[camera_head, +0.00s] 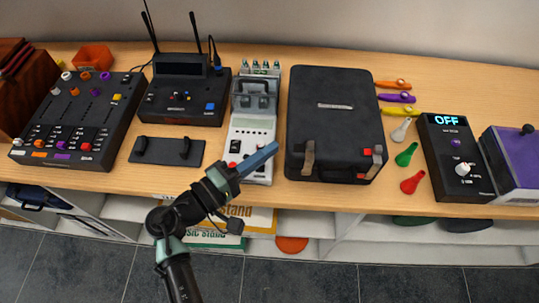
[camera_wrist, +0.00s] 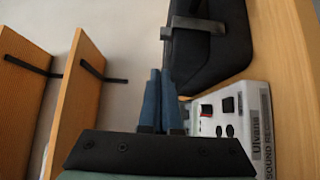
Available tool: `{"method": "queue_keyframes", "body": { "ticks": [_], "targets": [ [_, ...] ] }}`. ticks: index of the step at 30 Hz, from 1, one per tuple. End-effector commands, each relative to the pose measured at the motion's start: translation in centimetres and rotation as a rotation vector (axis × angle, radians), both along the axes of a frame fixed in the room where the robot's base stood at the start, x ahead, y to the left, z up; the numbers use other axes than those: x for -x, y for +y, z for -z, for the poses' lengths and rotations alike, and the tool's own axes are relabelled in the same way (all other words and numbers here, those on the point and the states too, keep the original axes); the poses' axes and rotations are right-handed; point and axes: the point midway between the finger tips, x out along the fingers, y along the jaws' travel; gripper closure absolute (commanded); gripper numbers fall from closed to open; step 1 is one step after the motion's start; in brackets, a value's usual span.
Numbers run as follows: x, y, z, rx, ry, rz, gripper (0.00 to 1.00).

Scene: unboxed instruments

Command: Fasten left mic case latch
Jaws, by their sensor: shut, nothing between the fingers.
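The black mic case (camera_head: 331,100) lies closed on the wooden table, its front edge toward me. Its left latch (camera_head: 308,158) is a grey-tan metal strip at the front left; the right latch (camera_head: 377,159) is at the front right, beside small red marks. In the wrist view the case (camera_wrist: 206,55) is at the upper right, and a metal latch strip (camera_wrist: 196,25) projects past its edge. My gripper (camera_head: 274,147), with blue fingers, is shut and empty, left of the left latch and apart from it. The fingers (camera_wrist: 163,72) point toward the case in the wrist view.
A white-grey sound device (camera_head: 250,135) stands left of the case, close to my fingers. Colourful kazoos (camera_head: 397,97) and maracas (camera_head: 406,154) lie right of the case. A black box with an OFF display (camera_head: 450,155) stands farther right. Open shelves (camera_head: 350,222) lie below the table edge.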

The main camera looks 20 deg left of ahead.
Motion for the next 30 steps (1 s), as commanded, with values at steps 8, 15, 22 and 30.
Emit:
{"method": "queue_keyframes", "body": {
  "ticks": [8,15,22,30],
  "targets": [
    [5.7,3.3,0.3,0.0,0.001,-0.01,1.0],
    [7.7,4.4,0.2,0.001,0.003,-0.007,1.0],
    [7.9,4.5,0.1,0.001,0.003,-0.008,1.0],
    [7.9,4.5,0.1,0.001,0.002,-0.008,1.0]
  ]
}}
